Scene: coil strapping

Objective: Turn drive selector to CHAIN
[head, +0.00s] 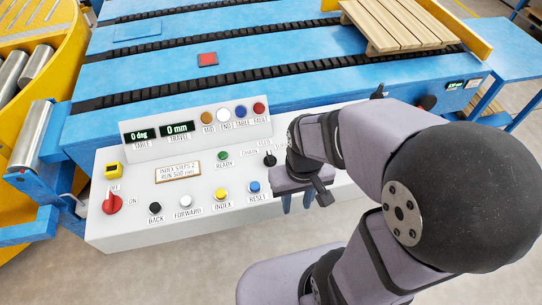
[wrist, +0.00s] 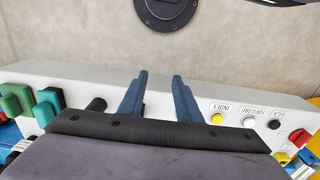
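The drive selector (head: 269,160) is a small black knob on the white control console, just right of the CHAIN label in the head view. Another label above it is too small to read surely, and I cannot tell which way the knob points. My gripper (head: 297,203) is to the right and front of the selector, apart from it. Its two blue fingers (wrist: 159,97) point down at the console's front edge, spread apart with nothing between them. The selector does not show clearly in the wrist view; my gripper body covers that area.
The console (head: 110,237) carries a red OFF/ON switch (head: 112,203) and BACK, FORWARD, INDEX (head: 220,195) and RESET (head: 254,187) buttons. In the wrist view, a black control (wrist: 96,104) and green blocks (wrist: 46,98) stand left of the fingers. A wooden pallet (head: 395,25) lies on the blue conveyor.

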